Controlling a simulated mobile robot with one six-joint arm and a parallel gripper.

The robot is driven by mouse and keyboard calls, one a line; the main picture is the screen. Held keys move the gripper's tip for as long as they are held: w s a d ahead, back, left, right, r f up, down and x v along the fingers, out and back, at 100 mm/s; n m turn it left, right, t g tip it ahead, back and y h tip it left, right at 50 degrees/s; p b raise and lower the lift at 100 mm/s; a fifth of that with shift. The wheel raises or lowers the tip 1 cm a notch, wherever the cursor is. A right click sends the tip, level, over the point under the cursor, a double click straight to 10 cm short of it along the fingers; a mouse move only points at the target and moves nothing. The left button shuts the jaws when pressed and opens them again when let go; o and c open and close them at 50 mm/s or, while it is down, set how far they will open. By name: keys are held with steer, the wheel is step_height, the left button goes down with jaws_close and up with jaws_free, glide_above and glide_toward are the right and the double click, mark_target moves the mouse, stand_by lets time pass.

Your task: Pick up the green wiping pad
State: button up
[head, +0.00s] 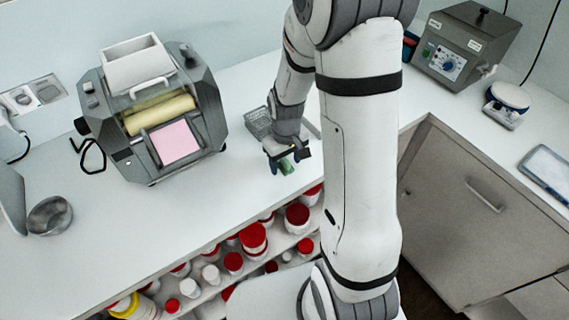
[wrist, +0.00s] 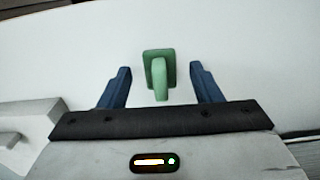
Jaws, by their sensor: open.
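The green wiping pad (wrist: 160,66) lies on the white counter, with a raised green grip that points toward my gripper in the wrist view. It also shows in the head view as a small green patch (head: 286,166), partly hidden by my gripper. My gripper (wrist: 160,82) is open, with one blue finger on each side of the pad and a gap to each. The pad sits at about the fingertips, centred between them. In the head view my gripper (head: 284,178) is low over the counter, near its front edge.
A grey mill with rollers and a pink sheet (head: 175,141) stands left of my gripper. A grey box (head: 258,122) is close behind it. Red-lidded jars (head: 252,238) fill the shelf below the counter edge. A metal bowl (head: 50,215) stands far left.

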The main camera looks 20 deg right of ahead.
mark_target(286, 161)
steer(key=c, duration=1.1)
steer(key=shift+o, duration=0.2)
step_height(286, 161, up, 10)
steer(key=shift+r+b, duration=0.1)
steer(key=shift+b, duration=0.4)
steer(key=o, duration=0.4)
steer(key=c, duration=0.3)
steer(key=shift+s, duration=0.1)
steer(key=shift+c, duration=0.2)
